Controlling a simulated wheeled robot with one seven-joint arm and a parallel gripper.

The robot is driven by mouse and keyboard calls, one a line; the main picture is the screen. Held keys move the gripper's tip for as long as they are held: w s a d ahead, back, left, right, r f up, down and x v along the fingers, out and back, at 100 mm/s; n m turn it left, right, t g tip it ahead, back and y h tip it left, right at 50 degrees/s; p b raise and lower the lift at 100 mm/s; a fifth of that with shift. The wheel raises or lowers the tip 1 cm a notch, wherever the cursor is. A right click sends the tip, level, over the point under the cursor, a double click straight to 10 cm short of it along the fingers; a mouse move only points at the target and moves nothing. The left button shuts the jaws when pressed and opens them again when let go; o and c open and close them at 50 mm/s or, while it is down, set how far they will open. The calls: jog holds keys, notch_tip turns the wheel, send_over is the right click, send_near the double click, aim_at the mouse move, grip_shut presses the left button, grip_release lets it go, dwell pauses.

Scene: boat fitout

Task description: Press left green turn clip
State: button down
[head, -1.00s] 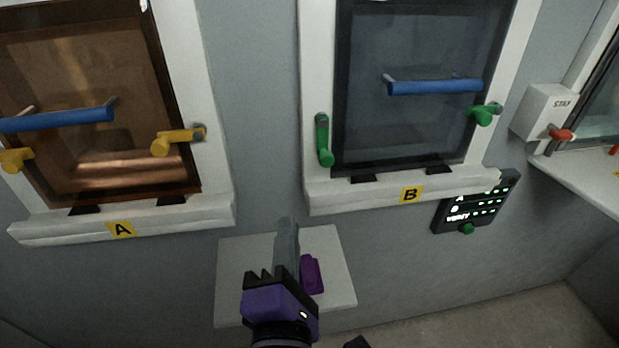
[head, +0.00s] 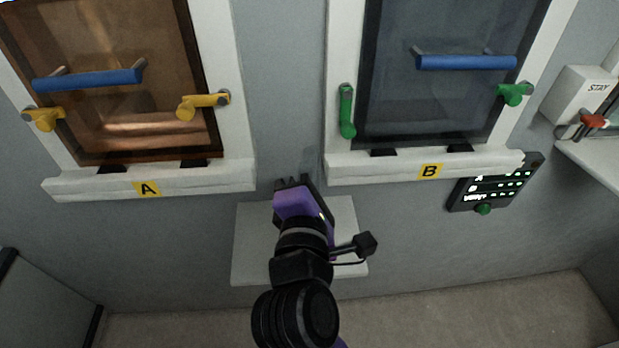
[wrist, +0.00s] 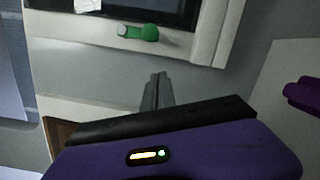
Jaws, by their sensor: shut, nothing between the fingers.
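The left green turn clip (head: 346,110) is on the white frame at the left side of window B (head: 430,105). Its handle hangs upright, with the knob at the bottom. In the wrist view the clip (wrist: 138,32) shows sideways near the top, beyond my fingertips and apart from them. My gripper (head: 290,183) is purple and black, shut and empty. In the head view it is below and left of the clip, in front of the wall shelf. Its fingers (wrist: 157,85) show together in the wrist view; in the head view the fingertips are mostly hidden.
A second green clip (head: 514,94) and a blue bar (head: 466,62) are on window B. Window A (head: 110,100) has yellow clips. A dark panel (head: 492,185) with a green button is below B. A purple object (wrist: 303,95) is by the shelf (head: 250,245).

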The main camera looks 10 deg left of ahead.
aim_at(348, 114)
jog(key=w+d, duration=0.1)
jog(key=d+r+p, duration=0.1)
jog(key=w+d, duration=0.1)
jog(key=shift+w+d+r+p, duration=0.15)
jog(key=shift+w+r+p, duration=0.1)
jog(key=shift+w+p, duration=0.1)
